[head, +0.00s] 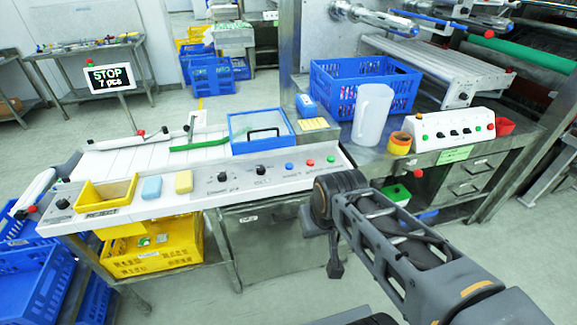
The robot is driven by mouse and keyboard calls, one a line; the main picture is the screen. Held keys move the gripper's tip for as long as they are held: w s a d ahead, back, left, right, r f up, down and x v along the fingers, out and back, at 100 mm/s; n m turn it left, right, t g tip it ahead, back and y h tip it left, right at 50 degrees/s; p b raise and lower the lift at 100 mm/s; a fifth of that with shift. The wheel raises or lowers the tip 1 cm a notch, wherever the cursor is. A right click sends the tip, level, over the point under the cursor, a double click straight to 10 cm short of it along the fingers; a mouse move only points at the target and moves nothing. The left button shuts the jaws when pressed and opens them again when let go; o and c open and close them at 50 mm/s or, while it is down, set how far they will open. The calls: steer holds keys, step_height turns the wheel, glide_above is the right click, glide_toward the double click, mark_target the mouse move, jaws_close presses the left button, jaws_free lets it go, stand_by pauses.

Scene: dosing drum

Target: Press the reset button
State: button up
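A long white control panel runs along the front of the machine (150,207). On its right part are a blue button (289,165), a red button (310,162) and a green button (331,159). Their labels are too small to read, so I cannot tell which one is the reset button. Black knobs (261,170) sit left of them. My gripper (334,269) appears as a dark end hanging below my arm's joint, in front of and below the panel's right end. It looks apart from the buttons; its fingers are not clear.
A second control box (452,129) with several buttons and knobs stands on the right bench, near a white jug (372,115) and a blue crate (335,88). A yellow bin (108,190) and sponges (184,181) sit on the panel's left. A sign (110,78) reads "STOP 7 pcs".

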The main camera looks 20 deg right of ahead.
jaws_close()
stand_by(1.0)
